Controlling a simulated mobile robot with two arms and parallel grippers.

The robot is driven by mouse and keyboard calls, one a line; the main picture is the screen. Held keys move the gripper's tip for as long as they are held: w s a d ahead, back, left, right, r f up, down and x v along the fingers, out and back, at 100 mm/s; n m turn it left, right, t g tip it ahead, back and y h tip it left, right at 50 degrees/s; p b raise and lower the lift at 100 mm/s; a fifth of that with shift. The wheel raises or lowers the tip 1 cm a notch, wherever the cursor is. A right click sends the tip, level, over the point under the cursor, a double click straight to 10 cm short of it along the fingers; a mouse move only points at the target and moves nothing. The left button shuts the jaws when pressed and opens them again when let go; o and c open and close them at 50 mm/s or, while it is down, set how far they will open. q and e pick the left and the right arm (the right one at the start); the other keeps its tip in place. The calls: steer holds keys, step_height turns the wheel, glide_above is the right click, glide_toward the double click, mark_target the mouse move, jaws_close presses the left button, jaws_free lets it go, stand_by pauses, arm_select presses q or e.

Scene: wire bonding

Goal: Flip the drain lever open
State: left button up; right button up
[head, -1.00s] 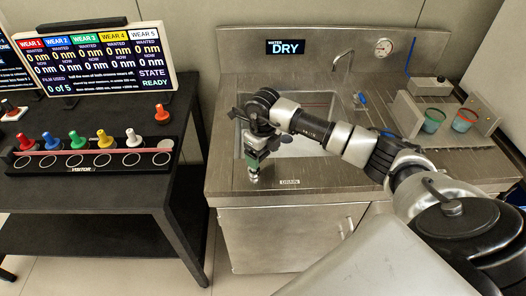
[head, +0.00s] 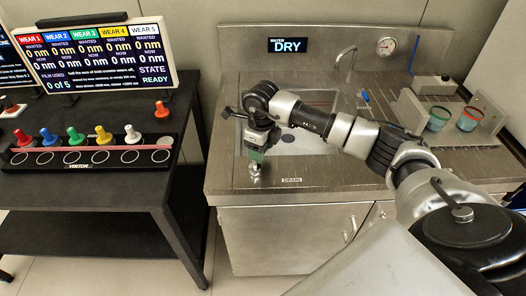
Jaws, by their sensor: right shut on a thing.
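My right gripper (head: 255,163) points down at the front left rim of the steel sink counter (head: 225,180). It is shut on a small silver piece, which I take to be the drain lever (head: 254,173); the gripper hides most of it, so its angle is hard to tell. The DRAIN label (head: 292,180) lies to its right on the front edge. The sink basin (head: 310,148) is behind, partly covered by my right arm, with a dark round spot on its floor. My left gripper is out of view.
A faucet (head: 347,62) and a round gauge (head: 387,46) are at the back. Two cups (head: 438,118) (head: 468,118) stand at the right. A black table (head: 150,195) with coloured pegs and a WEAR board (head: 104,58) is at the left.

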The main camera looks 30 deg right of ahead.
steer(key=o, duration=0.9)
step_height(320, 180, up, 11)
steer(key=shift+f+b, duration=0.1)
steer(key=shift+b, duration=0.6)
